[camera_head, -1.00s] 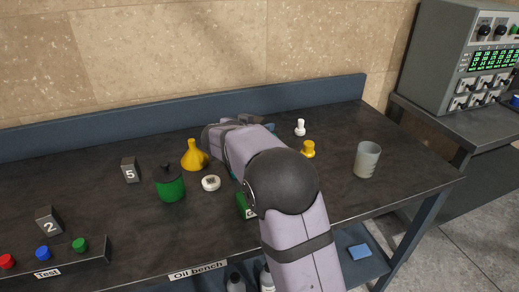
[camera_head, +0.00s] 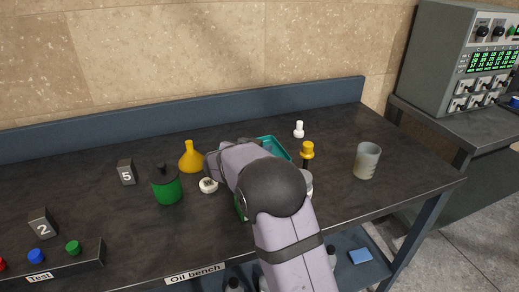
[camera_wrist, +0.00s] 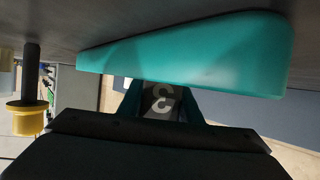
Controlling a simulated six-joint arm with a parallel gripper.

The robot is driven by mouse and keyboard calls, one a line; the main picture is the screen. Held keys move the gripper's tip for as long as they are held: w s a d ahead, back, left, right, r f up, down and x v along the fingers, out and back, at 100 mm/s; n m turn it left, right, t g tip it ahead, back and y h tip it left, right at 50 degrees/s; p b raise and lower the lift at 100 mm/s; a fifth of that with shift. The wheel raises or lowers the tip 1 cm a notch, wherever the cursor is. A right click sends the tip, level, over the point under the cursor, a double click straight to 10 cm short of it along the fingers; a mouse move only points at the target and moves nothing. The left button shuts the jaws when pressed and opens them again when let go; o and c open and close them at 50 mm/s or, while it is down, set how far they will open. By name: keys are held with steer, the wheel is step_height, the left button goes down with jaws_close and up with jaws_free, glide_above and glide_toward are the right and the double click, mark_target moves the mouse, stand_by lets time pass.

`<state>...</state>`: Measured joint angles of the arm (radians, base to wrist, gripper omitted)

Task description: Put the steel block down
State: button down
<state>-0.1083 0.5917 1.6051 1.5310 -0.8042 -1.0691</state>
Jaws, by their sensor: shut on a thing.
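The steel block (camera_wrist: 160,99), a grey block with a light numeral that looks like 3, sits between the fingers of my gripper (camera_wrist: 160,108) in the wrist view. My gripper is shut on it. A teal tray (camera_wrist: 190,55) fills the upper part of the wrist view, close to the block; I cannot tell whether they touch. In the head view my arm hides the gripper and the block. The tray's far corner (camera_head: 279,148) shows behind my arm there.
Grey blocks marked 5 (camera_head: 126,172) and 2 (camera_head: 42,224) stand at left. A green pot (camera_head: 167,186), yellow funnel (camera_head: 190,158) and white ring (camera_head: 208,185) are left of my arm. A yellow-topped dark post (camera_head: 307,150), white piece (camera_head: 299,130) and translucent beaker (camera_head: 367,160) are at right.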

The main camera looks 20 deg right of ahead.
stand_by(0.4)
steer(key=c, duration=1.3)
jaws_free()
steer(key=shift+f, duration=0.1)
steer(key=shift+r, duration=0.2)
steer(key=v, duration=1.2)
steer(key=shift+s+f+p, duration=0.1)
steer(key=shift+f+p, duration=0.05)
steer(key=shift+p, duration=0.15)
